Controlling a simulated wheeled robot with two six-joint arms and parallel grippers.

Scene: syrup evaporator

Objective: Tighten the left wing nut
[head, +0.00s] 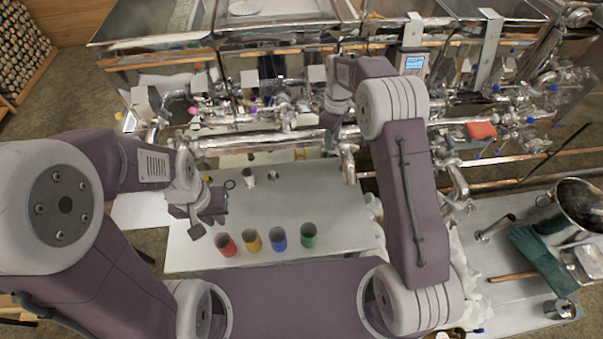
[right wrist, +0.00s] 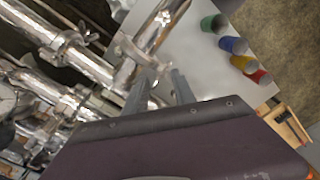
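Steel pipes with clamps run below the pans in the head view. I cannot tell which is the left wing nut. My right gripper (head: 329,122) points down at the pipes; in its wrist view its two fingers (right wrist: 160,78) stand apart. A shiny pipe fitting lies beyond and partly behind the fingers; contact is unclear. My left gripper (head: 200,212) hangs over the grey table, away from the pipes, its fingers hard to make out.
Red (head: 226,245), yellow (head: 252,240), blue (head: 279,238) and green (head: 308,235) cups stand on the table (head: 345,225). A small white cup (head: 248,177) stands behind them. A steel pot (head: 578,205) and green gloves (head: 540,260) are at the right.

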